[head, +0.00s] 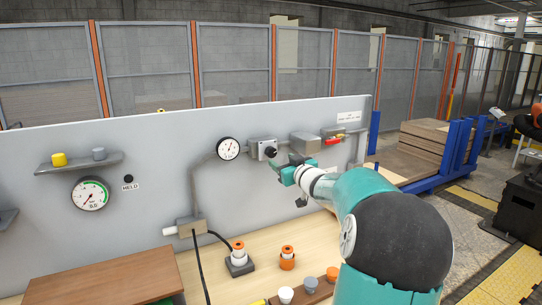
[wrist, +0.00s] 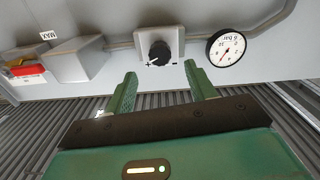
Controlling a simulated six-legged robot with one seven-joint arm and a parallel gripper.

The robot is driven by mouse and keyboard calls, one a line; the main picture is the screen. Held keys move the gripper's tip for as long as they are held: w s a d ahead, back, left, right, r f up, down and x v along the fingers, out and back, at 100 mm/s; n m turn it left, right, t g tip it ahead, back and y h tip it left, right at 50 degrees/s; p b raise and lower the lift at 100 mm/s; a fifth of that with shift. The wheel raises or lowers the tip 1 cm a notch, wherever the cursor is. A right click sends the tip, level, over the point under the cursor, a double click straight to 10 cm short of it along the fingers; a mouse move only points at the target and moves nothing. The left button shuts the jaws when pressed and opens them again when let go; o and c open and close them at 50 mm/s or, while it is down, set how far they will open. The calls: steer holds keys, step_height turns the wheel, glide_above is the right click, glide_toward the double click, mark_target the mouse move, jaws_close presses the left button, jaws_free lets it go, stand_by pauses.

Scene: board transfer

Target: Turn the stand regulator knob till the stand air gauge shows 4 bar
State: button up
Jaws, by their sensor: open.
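The stand regulator knob (head: 270,152) is black and sits on a grey box on the upright panel. It also shows in the wrist view (wrist: 160,53), with plus and minus marks by it. The stand air gauge (head: 228,149), a white round dial with a black rim, is left of the knob in the head view and right of it in the wrist view (wrist: 227,48). Its needle is too small to read surely. My gripper (wrist: 160,74) is open and empty, its green fingers pointing at the knob from a short distance. It shows in the head view (head: 287,170) too.
A grey box and a red-and-yellow part (head: 333,139) are right of the knob. A larger gauge (head: 90,193) and a shelf (head: 80,162) are at left. Below, the wooden bench (head: 215,272) holds a black block with an orange-topped piece (head: 239,257) and several small pieces.

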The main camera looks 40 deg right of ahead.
mark_target(273, 154)
steer(key=x, duration=0.7)
steer(key=shift+w, duration=0.25)
steer(key=c, duration=1)
